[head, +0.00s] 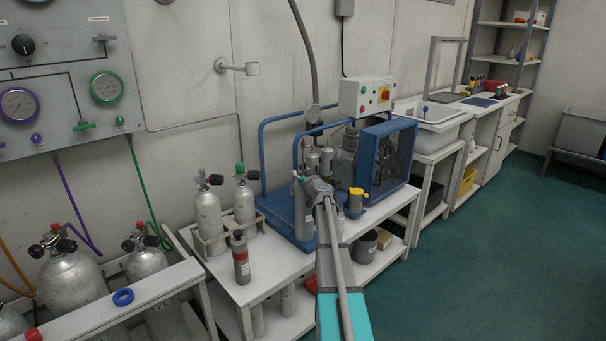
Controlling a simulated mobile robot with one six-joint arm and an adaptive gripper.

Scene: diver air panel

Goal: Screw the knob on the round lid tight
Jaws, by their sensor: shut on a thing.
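My gripper (301,179) is in the head view at the front of the blue-framed compressor, with my arm reaching up to it from the bottom. It is at the top of an upright grey cylinder (304,218). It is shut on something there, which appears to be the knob. My gripper and wrist hide the knob and most or all of the round lid. I cannot tell how far the knob is screwed down.
The compressor (388,158) stands close behind and right. A small pot with a yellow top (356,200) is just right of my wrist. Left on the white bench are a grey bottle (240,259) and two racked cylinders (208,218). Green floor at right is clear.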

